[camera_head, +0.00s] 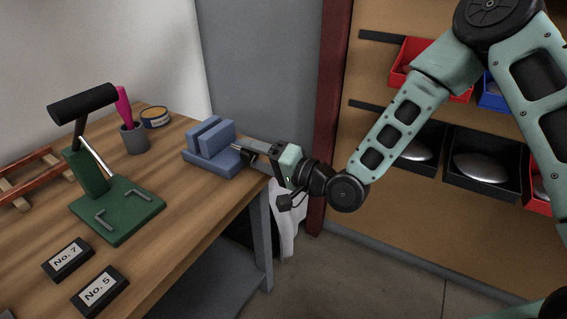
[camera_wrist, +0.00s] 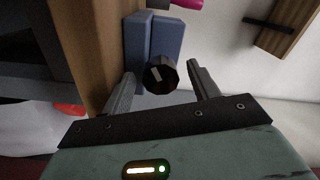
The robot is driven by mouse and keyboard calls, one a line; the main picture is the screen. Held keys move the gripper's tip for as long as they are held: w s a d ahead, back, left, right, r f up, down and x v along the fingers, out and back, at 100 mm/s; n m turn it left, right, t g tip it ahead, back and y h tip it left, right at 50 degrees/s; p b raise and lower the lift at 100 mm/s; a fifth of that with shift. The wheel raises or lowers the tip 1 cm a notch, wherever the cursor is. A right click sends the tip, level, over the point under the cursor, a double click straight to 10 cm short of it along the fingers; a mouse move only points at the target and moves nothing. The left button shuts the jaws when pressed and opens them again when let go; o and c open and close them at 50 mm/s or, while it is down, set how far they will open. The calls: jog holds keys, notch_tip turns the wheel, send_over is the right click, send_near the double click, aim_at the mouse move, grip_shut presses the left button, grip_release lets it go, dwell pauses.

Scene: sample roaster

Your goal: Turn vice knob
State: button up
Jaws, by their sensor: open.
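The blue vice (camera_head: 215,158) sits at the right end of the wooden workbench, near its edge. It also shows in the wrist view as two parallel blue jaws (camera_wrist: 166,38). Its round black knob (camera_wrist: 161,74) with a pale mark faces the wrist camera. My gripper (camera_wrist: 159,85) is open, with one finger on either side of the knob and visible gaps to both. In the head view my gripper (camera_head: 238,150) reaches in from the right toward the vice, and the knob is hard to make out there.
On the wooden workbench (camera_head: 190,205) stand a green press (camera_head: 115,208), a grey cup (camera_head: 134,140) with a pink-handled tool, a round tin (camera_head: 154,117) and two black label blocks. A board with red and black bins (camera_head: 484,164) stands at the right.

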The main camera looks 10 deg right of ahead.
jog(key=p+v, duration=0.6)
jog(key=v, duration=1.1)
jog(key=shift+p, duration=0.35)
jog(key=shift+s+d, duration=0.15)
